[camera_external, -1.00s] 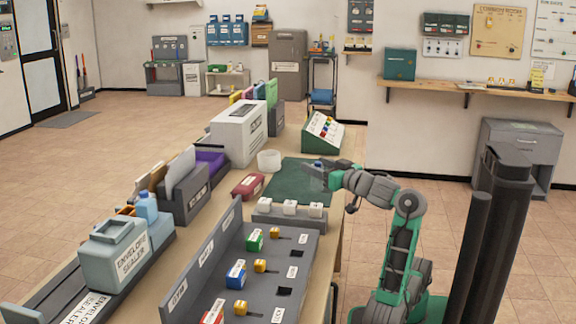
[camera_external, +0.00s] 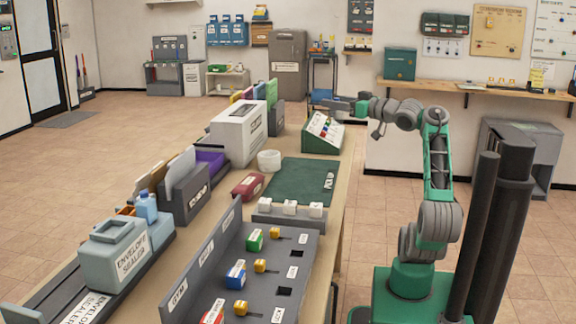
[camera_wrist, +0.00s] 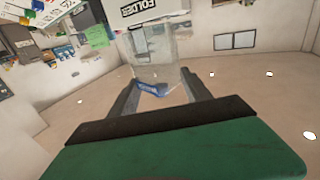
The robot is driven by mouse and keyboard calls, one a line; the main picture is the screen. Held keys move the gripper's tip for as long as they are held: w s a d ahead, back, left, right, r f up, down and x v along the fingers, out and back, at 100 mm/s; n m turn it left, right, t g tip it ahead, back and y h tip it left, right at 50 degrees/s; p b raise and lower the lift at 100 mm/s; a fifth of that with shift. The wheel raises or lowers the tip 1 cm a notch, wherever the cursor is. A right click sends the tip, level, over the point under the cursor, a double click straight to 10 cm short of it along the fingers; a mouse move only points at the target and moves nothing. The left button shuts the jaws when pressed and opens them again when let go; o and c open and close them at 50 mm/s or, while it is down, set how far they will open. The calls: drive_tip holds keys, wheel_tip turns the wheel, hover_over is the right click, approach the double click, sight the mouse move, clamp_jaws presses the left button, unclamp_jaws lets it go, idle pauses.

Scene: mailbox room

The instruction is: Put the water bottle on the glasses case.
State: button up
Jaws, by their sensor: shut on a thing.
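My gripper (camera_external: 332,103) is raised and, in the external view, shows just above the green sloped box. In the wrist view my gripper (camera_wrist: 160,86) is shut on a clear, see-through thing with a blue part, which I take to be the water bottle (camera_wrist: 153,48). The bottle is hard to make out in the external view. A dark red case with a pale label, likely the glasses case (camera_external: 247,186), lies on the counter left of the green mat, well below and left of my gripper.
The green mat (camera_external: 300,182) is bare. A white roll (camera_external: 269,160) and a white machine (camera_external: 239,133) stand by the case. The green sloped box (camera_external: 321,133) is at the counter's far end. A blue bottle (camera_external: 147,207) stands by the envelope sealer (camera_external: 115,253).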

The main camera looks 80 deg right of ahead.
drive_tip(key=w+d+f+n+t+y+p, duration=0.15)
drive_tip(key=w+d+f+y+p, duration=0.25)
drive_tip(key=w+d+p, duration=0.45)
drive_tip(key=w+a+r+n+g+y+p, duration=0.1)
drive_tip(key=w+a+n+y+p, duration=0.2)
drive_tip(key=a+n+y+p, duration=1.15)
drive_tip(key=m+h+b, duration=0.4)
drive_tip(key=m, duration=0.2)
hover_over(251, 177)
wheel_tip(251, 177, down, 10)
wheel_tip(251, 177, down, 3)
drive_tip(key=shift+f+b, duration=0.15)
drive_tip(key=shift+b, duration=0.2)
